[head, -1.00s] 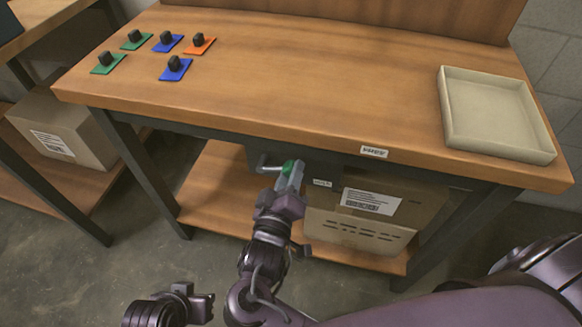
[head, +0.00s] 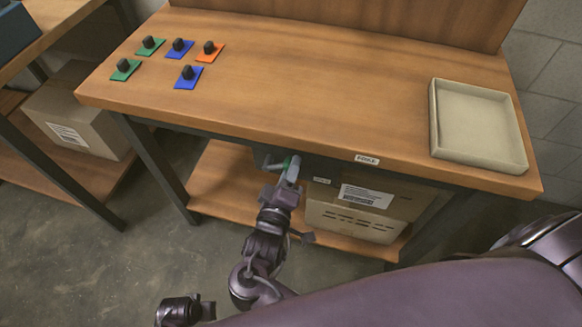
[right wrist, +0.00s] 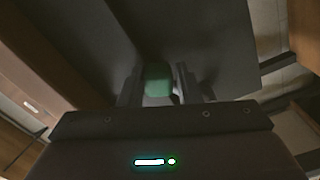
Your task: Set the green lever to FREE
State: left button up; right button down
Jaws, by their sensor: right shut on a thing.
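The green lever (head: 286,162) is under the front edge of the workbench, mostly covered by my right gripper. My right gripper (head: 291,168) is shut on it, its fingers pointing up and away from me. In the right wrist view the green grip (right wrist: 158,79) sits between the two dark fingers, in front of a dark grey panel (right wrist: 205,40). A grey rod sticks out just left of the lever. Which setting the lever is at cannot be told. A dark jawed part of mine, seemingly my left gripper (head: 205,310), is cut off at the bottom edge; its jaws are unclear.
Small green, blue and orange plates with black knobs (head: 187,77) lie on the bench's left. A beige tray (head: 434,130) is at its right. A cardboard box (head: 350,222) stands on the lower shelf right of my gripper. A label (head: 368,159) is on the bench edge.

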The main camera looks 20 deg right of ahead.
jog(key=shift+w+a+r, duration=0.25)
jog(key=shift+r, duration=0.1)
jog(key=c, duration=1)
grip_release()
jog(key=shift+f, duration=0.1)
jog(key=shift+o, duration=0.2)
jog(key=shift+a, duration=0.1)
jog(key=shift+f, duration=0.15)
